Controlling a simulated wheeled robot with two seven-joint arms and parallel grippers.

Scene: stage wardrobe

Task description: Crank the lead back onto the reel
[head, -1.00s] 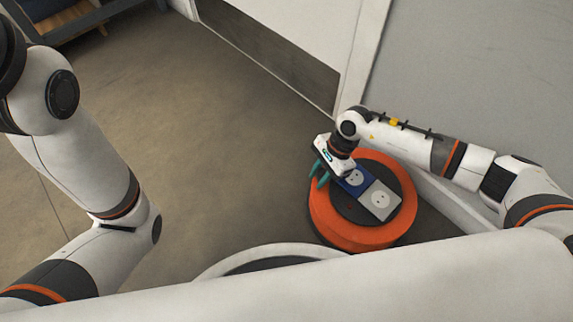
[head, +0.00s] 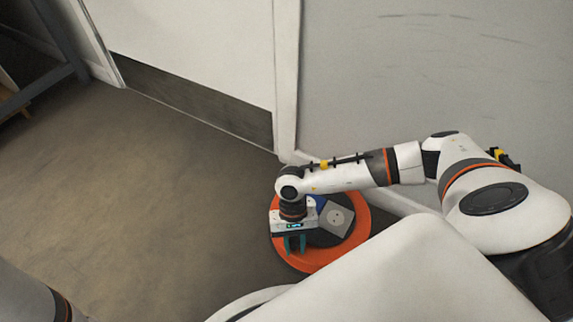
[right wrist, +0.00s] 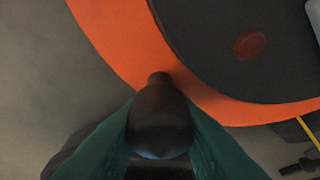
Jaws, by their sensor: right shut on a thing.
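The orange cable reel (head: 357,240) sits on the floor near the wall, with a dark centre disc and a grey socket (head: 335,217) and partly hidden blue socket (head: 318,202) on top. My right gripper (head: 295,246) is over the reel's near left part, pointing down. In the right wrist view its green fingers are shut on a black crank knob (right wrist: 160,123), beside the orange rim (right wrist: 118,28). A thin yellow lead (right wrist: 308,133) shows at the right edge of the wrist view. My left gripper is out of view.
A white door with a dark kick plate (head: 190,100) stands behind, and a grey wall (head: 400,80) with a pale skirting runs close behind the reel. The floor (head: 130,190) to the left is clear. A dark-framed rack stands at the far left.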

